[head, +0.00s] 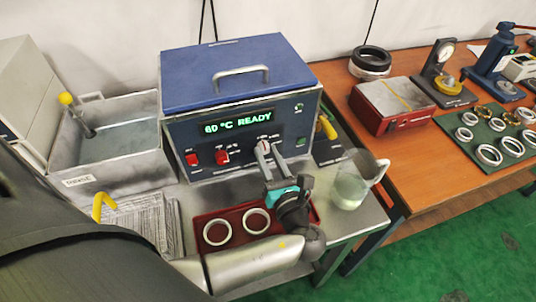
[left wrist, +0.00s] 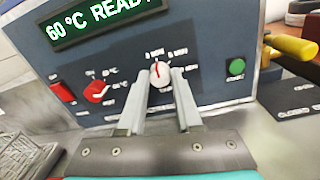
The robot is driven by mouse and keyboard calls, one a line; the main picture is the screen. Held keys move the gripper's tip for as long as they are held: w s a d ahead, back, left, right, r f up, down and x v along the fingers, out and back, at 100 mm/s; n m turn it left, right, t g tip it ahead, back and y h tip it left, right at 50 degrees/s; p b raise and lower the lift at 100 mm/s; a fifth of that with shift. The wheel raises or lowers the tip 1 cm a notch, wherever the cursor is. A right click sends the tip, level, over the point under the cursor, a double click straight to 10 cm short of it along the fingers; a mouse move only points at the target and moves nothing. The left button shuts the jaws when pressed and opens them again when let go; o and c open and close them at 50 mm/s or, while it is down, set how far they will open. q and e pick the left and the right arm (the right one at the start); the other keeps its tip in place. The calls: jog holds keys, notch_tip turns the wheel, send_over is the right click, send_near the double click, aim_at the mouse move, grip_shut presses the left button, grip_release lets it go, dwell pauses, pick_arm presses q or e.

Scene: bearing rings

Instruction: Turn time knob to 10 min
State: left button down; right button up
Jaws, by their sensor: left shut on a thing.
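The time knob (left wrist: 160,73) is a pale round knob with a red pointer mark on the front panel of the blue-lidded ultrasonic-style bath unit (head: 240,80). In the left wrist view its red mark points nearly straight up, among small "MIN" labels too blurred to read fully. My left gripper (left wrist: 160,78) is shut on the knob, one finger on each side. In the head view my left gripper (head: 267,158) reaches the panel and mostly hides the knob. The green display (left wrist: 107,20) reads 60 °C READY. My right gripper is not in view.
Left of the knob are a red temperature knob (left wrist: 96,91) and a red switch (left wrist: 62,92); right is a green button (left wrist: 236,67). A red tray with two rings (head: 205,221) lies below my forearm. A glass beaker (head: 350,188) stands close at right.

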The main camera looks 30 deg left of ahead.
pick_arm(q)
jog(key=shift+r+m+p, duration=0.15)
jog(key=shift+m+p, duration=0.25)
jog(key=shift+p, duration=0.4)
jog(key=m+p, duration=0.4)
jog(key=p, duration=0.2)
jog(key=shift+w+r+m+p, duration=0.1)
jog(key=shift+m+p, duration=0.2)
jog(key=m+p, duration=0.2)
jog(key=m, duration=0.1)
jog(key=shift+m+t+p, duration=0.3)
jog(key=shift+m+p, duration=0.05)
jog(key=shift+m, duration=0.05)
jog(key=m+p, duration=0.1)
jog(key=m, duration=0.1)
jog(key=shift+m, duration=0.4)
jog(key=m+p, duration=0.1)
jog(key=m, duration=0.1)
jog(key=shift+f+m, duration=0.2)
jog(key=shift+m, duration=0.2)
jog(key=m+p, duration=0.1)
jog(key=m, duration=0.4)
jog(key=shift+a+f+m+t, duration=0.1)
jog(key=shift+m+t, duration=0.2)
